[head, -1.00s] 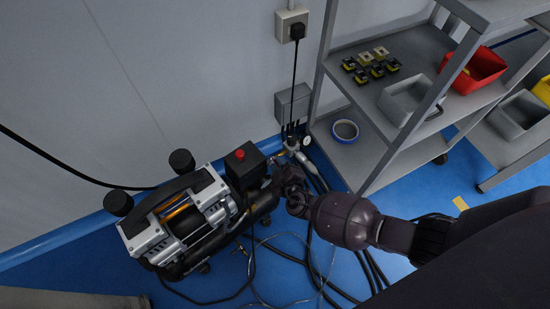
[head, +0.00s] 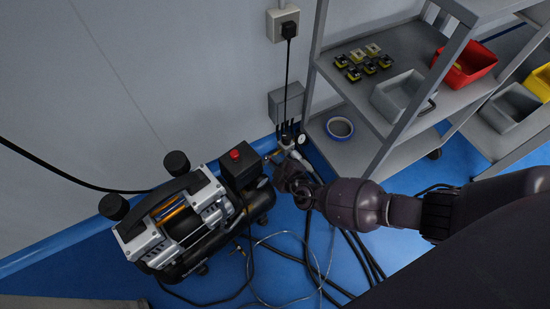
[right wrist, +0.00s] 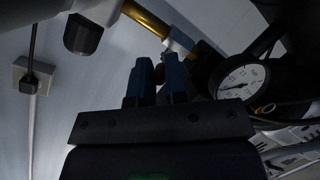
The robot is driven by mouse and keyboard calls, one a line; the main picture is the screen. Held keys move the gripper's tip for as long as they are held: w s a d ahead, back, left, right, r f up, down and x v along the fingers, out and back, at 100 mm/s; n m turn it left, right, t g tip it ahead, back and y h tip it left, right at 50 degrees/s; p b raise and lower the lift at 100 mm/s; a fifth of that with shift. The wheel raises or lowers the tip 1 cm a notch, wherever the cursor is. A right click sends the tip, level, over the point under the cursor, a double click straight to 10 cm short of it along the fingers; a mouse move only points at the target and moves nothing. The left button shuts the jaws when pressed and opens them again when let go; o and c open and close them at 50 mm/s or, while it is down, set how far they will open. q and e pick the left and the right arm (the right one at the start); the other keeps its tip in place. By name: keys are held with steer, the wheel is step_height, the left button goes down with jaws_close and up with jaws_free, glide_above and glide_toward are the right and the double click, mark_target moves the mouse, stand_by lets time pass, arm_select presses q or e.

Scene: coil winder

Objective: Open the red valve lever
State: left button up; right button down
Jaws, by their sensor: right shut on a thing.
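A brass pipe (right wrist: 146,20) runs just beyond the fingertips, with a round white gauge (right wrist: 244,80) to the right. In the head view, my right gripper (head: 282,172) is at the fittings beside the compressor (head: 180,220), just below the brass fitting (head: 272,155). The lever is hidden there by the gripper. My left gripper is not in view.
A grey shelf rack (head: 385,85) with bins stands close on the right. A grey wall box (head: 287,103) is behind the fittings. Hoses and cables (head: 310,250) lie on the blue floor below the arm.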

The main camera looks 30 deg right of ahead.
steer(key=shift+w+d+r+n+y, duration=0.1)
steer(key=shift+w+n+y, duration=0.05)
steer(key=shift+n+y, duration=0.35)
steer(key=c, duration=1.4)
jaws_free()
arm_select(q)
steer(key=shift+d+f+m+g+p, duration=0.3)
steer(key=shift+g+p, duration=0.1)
steer(key=shift+p, duration=0.6)
arm_select(e)
steer(key=v, duration=1)
steer(key=shift+s+r, duration=0.15)
steer(key=shift+s, duration=0.2)
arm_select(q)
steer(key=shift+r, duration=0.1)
